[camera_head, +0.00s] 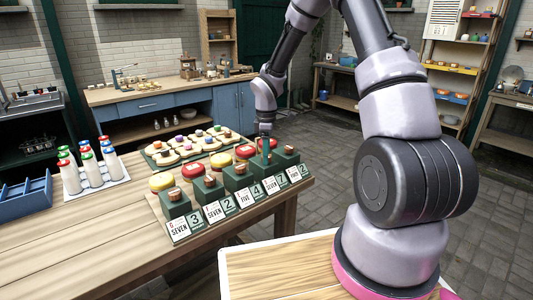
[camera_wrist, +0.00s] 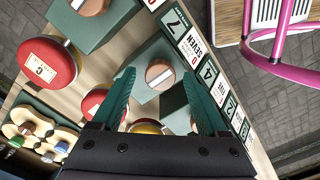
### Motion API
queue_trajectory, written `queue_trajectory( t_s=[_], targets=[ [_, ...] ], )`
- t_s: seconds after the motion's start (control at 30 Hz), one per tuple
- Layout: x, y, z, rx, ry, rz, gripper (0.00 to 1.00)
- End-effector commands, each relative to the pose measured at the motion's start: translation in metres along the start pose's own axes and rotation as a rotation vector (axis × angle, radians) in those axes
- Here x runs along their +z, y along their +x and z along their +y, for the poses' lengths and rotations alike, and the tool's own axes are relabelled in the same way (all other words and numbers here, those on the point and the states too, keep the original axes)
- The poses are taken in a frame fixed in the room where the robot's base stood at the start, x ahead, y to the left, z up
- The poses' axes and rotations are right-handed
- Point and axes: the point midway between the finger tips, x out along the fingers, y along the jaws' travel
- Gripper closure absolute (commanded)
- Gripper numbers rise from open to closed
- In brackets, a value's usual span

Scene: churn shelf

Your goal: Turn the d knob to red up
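Several green boxes stand in a row along the table front, each with a round copper-brown knob on top. In the wrist view the gripper's green fingers (camera_wrist: 159,78) are spread, one on each side of the knob, with visible gaps. I cannot make out any red mark on the knob.
A neighbouring box with a knob (camera_head: 288,150) stands close on the right, another knob (camera_head: 240,168) on the left. Red and yellow discs, such as the red one marked C (camera_wrist: 48,65), stand behind the boxes. Bottles (camera_head: 88,165) and a blue crate (camera_head: 25,196) are at the left.

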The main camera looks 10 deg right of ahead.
Motion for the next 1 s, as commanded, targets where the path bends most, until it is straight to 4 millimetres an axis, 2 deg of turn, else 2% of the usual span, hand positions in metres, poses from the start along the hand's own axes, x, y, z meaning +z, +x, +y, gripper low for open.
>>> queue_trajectory(
  t_s=[0.27, 0.37, 0.7, 0.83, 1.0],
  targets=[
    [0.000, -0.004, 0.000, 0.001, 0.001, 0.000, 0.24],
    [0.000, -0.016, 0.001, 0.003, 0.002, 0.001, 0.24],
    [0.000, -0.083, 0.001, 0.004, 0.002, 0.001, 0.24],
    [0.000, -0.099, 0.001, 0.002, 0.001, 0.001, 0.24],
    [0.000, -0.108, 0.000, 0.000, 0.001, 0.000, 0.24]
  ],
)
